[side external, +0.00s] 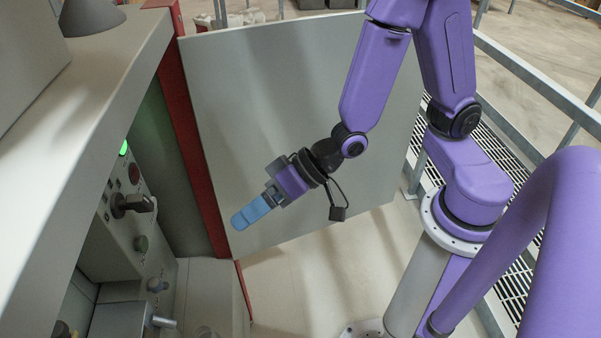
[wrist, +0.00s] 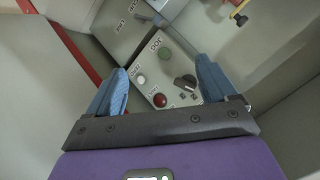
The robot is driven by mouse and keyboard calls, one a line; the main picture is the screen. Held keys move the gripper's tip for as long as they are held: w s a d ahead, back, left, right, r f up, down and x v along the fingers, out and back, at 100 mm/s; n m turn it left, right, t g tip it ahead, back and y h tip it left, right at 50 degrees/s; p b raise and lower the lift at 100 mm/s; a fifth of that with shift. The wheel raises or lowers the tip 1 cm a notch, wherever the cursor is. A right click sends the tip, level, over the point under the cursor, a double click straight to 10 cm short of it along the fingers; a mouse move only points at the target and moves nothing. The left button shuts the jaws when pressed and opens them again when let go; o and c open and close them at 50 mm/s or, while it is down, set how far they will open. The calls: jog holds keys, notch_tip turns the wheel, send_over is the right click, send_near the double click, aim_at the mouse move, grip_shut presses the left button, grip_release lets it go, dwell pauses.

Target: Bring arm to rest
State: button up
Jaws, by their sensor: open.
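My gripper (side external: 240,219) has light blue fingers and hangs in free air in front of the grey door panel in the side view. In the wrist view my gripper (wrist: 160,85) shows its two blue fingers spread apart with nothing between them. Beyond the fingers is the control panel (wrist: 150,72), with a red button (wrist: 160,100), a white button (wrist: 141,80), a green button (wrist: 165,53) and a black rotary switch (wrist: 185,82). In the side view the same panel (side external: 122,225) stands left of my gripper, with a clear gap between them.
A large grey door panel (side external: 300,110) with a red edge stands open behind my gripper. A green lamp (side external: 124,147) is lit on the cabinet. A grey ledge (side external: 100,110) runs along the left. A railing (side external: 535,75) stands at the right. The pale floor (side external: 310,260) below is clear.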

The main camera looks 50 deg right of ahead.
jog(key=s+d+r+n+g+h, duration=0.3)
jog(key=s+d+n+h, duration=0.1)
jog(key=s+d, duration=0.3)
jog(key=s+d+r+n+g+h, duration=0.3)
jog(key=s+d+n, duration=0.3)
jog(key=d, duration=0.4)
jog(key=shift+s+d+r+n+h, duration=0.3)
jog(key=shift+s+d+h, duration=0.1)
jog(key=shift+s+h, duration=0.2)
